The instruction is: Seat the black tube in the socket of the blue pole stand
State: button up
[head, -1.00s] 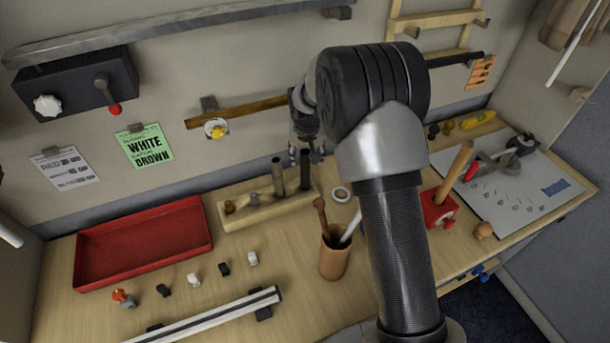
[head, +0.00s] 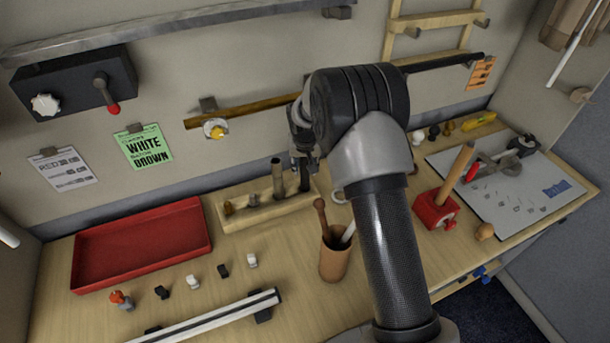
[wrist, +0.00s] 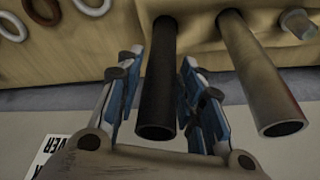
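The black tube (head: 304,176) stands upright in a wooden rack (head: 240,217) below the wall. In the wrist view the black tube (wrist: 159,85) runs between my two fingers, its open end towards the camera. My gripper (wrist: 163,95) is open around it, with one blue-padded finger on each side and a narrow gap showing. In the head view my gripper (head: 307,162) is at the tube's upper part, partly hidden by my arm. I cannot make out a blue pole stand; a small blue thing (head: 485,279) shows at the table's front edge, too small to tell.
A grey-brown tube (head: 278,180) stands close beside the black one in the rack. A terracotta cup (head: 335,262) with sticks stands in front. A red tray (head: 140,243) lies left; a red block (head: 434,212) with a wooden rod and a grey mat (head: 545,190) are right.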

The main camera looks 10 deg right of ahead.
grip_shut()
jog(key=shift+r, duration=0.1)
dwell(0.4)
